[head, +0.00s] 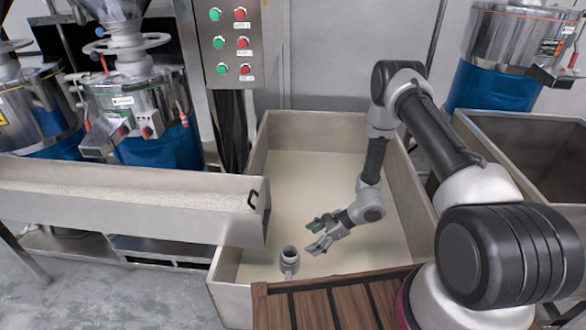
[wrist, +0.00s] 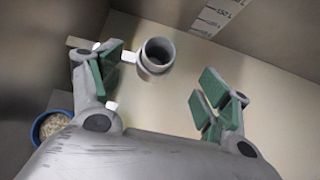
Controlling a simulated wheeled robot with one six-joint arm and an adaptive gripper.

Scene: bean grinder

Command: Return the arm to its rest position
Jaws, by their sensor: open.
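My gripper (head: 319,234) is open and empty, with its green-padded fingers spread apart. In the head view it hangs inside the large metal bin (head: 318,122), above the pale floor of the bin. A grey cup with a handle (head: 289,262) stands upright to the left of and below my gripper in the head view. In the wrist view the cup (wrist: 157,54) shows near the left finger of my gripper (wrist: 160,85), ahead of it, and does not appear gripped. My arm reaches into the bin from the right.
A long trough of pale grains (head: 130,196) ends over the bin's left side. A wooden slatted board (head: 335,302) lies at the front edge. A button panel (head: 230,42) and grinders stand behind. A blue bowl of beans (wrist: 54,126) shows in the wrist view.

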